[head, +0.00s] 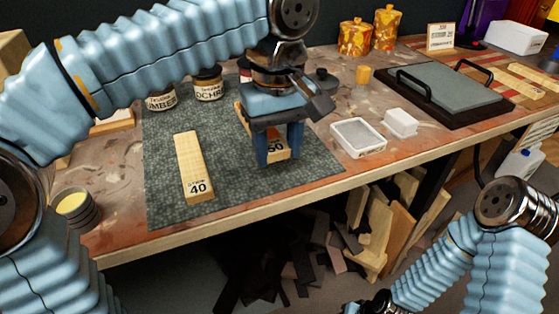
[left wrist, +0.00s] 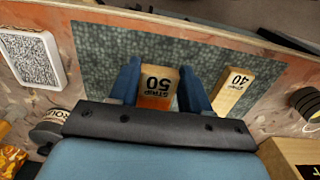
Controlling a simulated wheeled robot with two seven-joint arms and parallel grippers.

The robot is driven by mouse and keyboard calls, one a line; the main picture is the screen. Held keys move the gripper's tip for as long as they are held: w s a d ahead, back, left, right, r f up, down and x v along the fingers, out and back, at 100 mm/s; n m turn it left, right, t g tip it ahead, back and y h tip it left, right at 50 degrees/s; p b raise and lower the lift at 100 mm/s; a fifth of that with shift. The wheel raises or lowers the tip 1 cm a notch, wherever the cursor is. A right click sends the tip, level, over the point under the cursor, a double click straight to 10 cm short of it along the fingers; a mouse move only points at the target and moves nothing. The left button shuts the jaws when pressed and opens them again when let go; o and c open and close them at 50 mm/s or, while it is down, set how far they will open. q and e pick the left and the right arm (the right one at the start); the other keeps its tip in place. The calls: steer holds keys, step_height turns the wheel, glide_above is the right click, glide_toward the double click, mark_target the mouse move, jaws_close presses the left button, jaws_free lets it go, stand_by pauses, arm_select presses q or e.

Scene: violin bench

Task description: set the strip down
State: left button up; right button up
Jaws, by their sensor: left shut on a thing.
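The gripper hides much of the strip in the head view. I cannot tell if the strip touches the mat. A pale wooden strip marked 40 (head: 194,165) lies on the mat to the left. My right arm is at the lower right, its gripper out of sight.
Behind stand labelled jars (head: 208,84). To the right are a white tray with a grey pad (head: 358,138), a small white block (head: 400,122) and a dark plate with handles (head: 455,90). A round tin (head: 76,210) stands left. Bare mat lies between the strips.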

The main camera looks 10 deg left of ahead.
mark_target(280, 177)
arm_select(q)
steer(key=shift+w+f+b, duration=0.1)
steer(key=shift+w+f, duration=0.1)
steer(key=shift+f, duration=0.55)
steer(key=shift+w+f+b, duration=0.15)
steer(key=shift+w+f, duration=0.05)
steer(key=shift+f, duration=0.5)
steer(key=shift+w+f+b, duration=0.1)
steer(key=shift+w+f, duration=0.1)
steer(key=shift+f, duration=0.55)
steer(key=o, duration=1.2)
steer(key=shift+f, duration=0.1)
step_height(280, 177, up, 12)
steer(key=p, duration=0.3)
